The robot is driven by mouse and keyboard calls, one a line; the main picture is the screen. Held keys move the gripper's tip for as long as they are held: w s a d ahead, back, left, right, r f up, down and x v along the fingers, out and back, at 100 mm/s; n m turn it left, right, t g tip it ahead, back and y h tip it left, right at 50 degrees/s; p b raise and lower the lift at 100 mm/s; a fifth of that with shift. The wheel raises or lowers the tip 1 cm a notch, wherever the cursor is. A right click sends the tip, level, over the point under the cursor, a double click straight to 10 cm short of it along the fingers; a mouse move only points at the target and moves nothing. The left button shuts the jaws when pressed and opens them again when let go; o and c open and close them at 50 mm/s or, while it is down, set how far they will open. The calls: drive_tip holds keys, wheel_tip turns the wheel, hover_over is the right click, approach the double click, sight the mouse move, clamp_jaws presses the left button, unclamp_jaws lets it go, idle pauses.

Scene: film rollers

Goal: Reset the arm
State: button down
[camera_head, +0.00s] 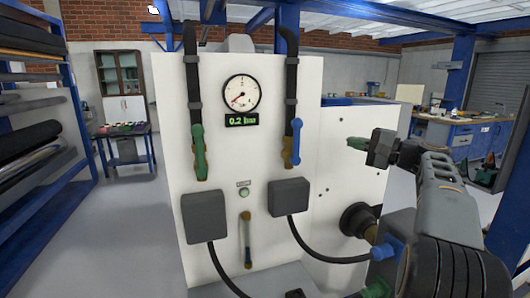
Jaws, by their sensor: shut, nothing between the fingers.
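My arm (445,200) rises from the lower right of the head view, bent with its end pointing left. My gripper (357,143) has green fingertips and is shut with nothing in it. It is up in front of the right part of the white machine panel (220,120) and looks apart from it. The panel has a round dial gauge (242,94) and a green display (242,120) reading about 0.2 bar. A green-handled valve (199,152) hangs on the left pipe and a blue-handled valve (296,142) on the right pipe.
A dark round fitting (357,220) is below my gripper. A blue rack with rolls (40,145) stands at left. Floor (125,220) between rack and machine is clear.

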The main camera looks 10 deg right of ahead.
wheel_tip(320, 180, down, 14)
drive_tip(key=m+g+h+p, duration=0.1)
drive_tip(key=m+g+h, duration=0.1)
drive_tip(key=g+h, duration=0.25)
drive_tip(key=s+a+f+n+g+h+p, duration=0.3)
drive_tip(key=s+a+f+g+p, duration=0.15)
drive_tip(key=s+a, duration=0.35)
drive_tip(key=s+a+r+n+g+h+p, duration=0.1)
drive_tip(key=s+a+n+h+p, duration=0.3)
drive_tip(key=s+a+n+p, duration=0.5)
drive_tip(key=s+a+r+n, duration=0.1)
drive_tip(key=s+a, duration=0.3)
drive_tip(key=s, duration=0.1)
drive_tip(key=shift+s+a+g, duration=0.15)
drive_tip(key=shift+s+g, duration=0.15)
drive_tip(key=shift+s, duration=0.05)
